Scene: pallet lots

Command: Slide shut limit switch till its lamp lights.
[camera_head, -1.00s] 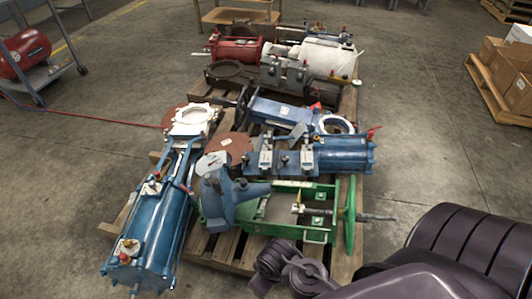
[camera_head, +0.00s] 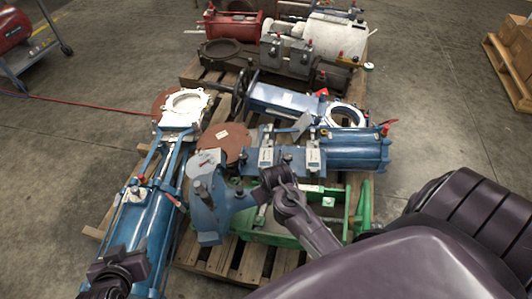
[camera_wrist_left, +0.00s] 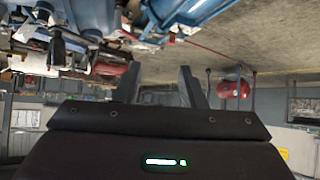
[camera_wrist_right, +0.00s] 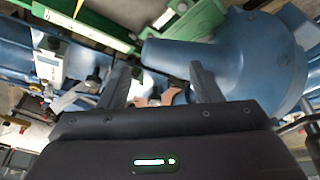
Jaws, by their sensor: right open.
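Two pale switch-like boxes, a left one (camera_head: 266,157) and a right one (camera_head: 314,160), sit on the blue valve assembly mid-pallet. I cannot tell which is the limit switch, and no lit lamp can be made out. A pale box with a dark window (camera_wrist_right: 47,66) shows at the left of the right wrist view. My right gripper (camera_head: 272,180) is open, just in front of the left box and over a blue cast part (camera_wrist_right: 235,60). My left gripper (camera_wrist_left: 157,75) is open and empty; in the head view it is at the lower left, by the long blue cylinder (camera_head: 145,225).
A green frame (camera_head: 358,212) lies under my right arm. A blue valve with a white ring (camera_head: 186,103) is at left. Red (camera_head: 234,24) and white (camera_head: 338,38) actuators fill the pallet's far end.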

